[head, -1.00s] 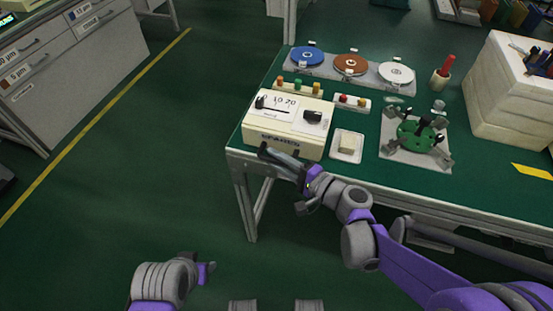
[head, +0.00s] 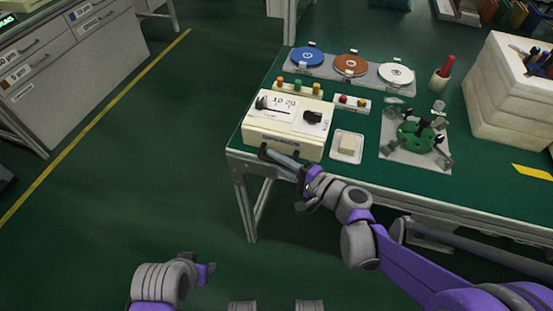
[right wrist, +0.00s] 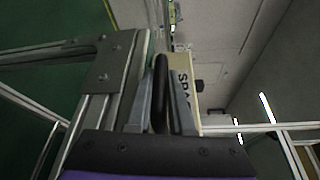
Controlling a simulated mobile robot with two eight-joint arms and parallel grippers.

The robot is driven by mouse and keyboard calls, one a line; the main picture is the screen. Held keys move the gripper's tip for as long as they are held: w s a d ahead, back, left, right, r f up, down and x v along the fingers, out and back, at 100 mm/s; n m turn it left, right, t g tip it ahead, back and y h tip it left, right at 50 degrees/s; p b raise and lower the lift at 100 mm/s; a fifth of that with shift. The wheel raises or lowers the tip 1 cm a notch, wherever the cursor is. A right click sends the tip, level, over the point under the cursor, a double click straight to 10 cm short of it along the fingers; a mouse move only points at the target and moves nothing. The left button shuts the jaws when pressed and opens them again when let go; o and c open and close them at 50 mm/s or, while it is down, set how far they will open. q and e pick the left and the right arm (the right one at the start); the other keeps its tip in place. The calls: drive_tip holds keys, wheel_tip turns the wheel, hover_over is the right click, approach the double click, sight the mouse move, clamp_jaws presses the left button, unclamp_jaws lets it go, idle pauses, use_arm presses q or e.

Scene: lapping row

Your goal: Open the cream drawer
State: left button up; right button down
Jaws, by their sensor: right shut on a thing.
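The cream box (head: 254,110) stands at the table's near left corner, its drawer front (head: 312,152) facing me. In the right wrist view, the cream front (right wrist: 183,78) shows dark lettering, partly covered by a finger. My right gripper (head: 272,154) is at the front, low and left of its middle. The right wrist view shows its fingers (right wrist: 160,70) shut on the dark drawer handle (right wrist: 160,95). I cannot tell clearly how far out the drawer stands. My left gripper (head: 206,270) is low over the floor, away from the table; its jaw opening is unclear.
A white dish with a cream block (head: 347,145) stands just right of the box. Three discs on a rack (head: 330,70), a green fixture (head: 417,135) and a foam block (head: 505,95) stand farther back or right. The floor left of the table is clear.

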idle(0.9)
drive_tip(key=s+a+p, duration=0.1)
drive_tip(key=s+a, duration=0.2)
drive_tip(key=s, duration=0.7)
drive_tip(key=shift+a, duration=0.1)
drive_tip(key=c, duration=1.1)
unclamp_jaws()
drive_tip(key=p+v, duration=0.1)
drive_tip(key=v, duration=1)
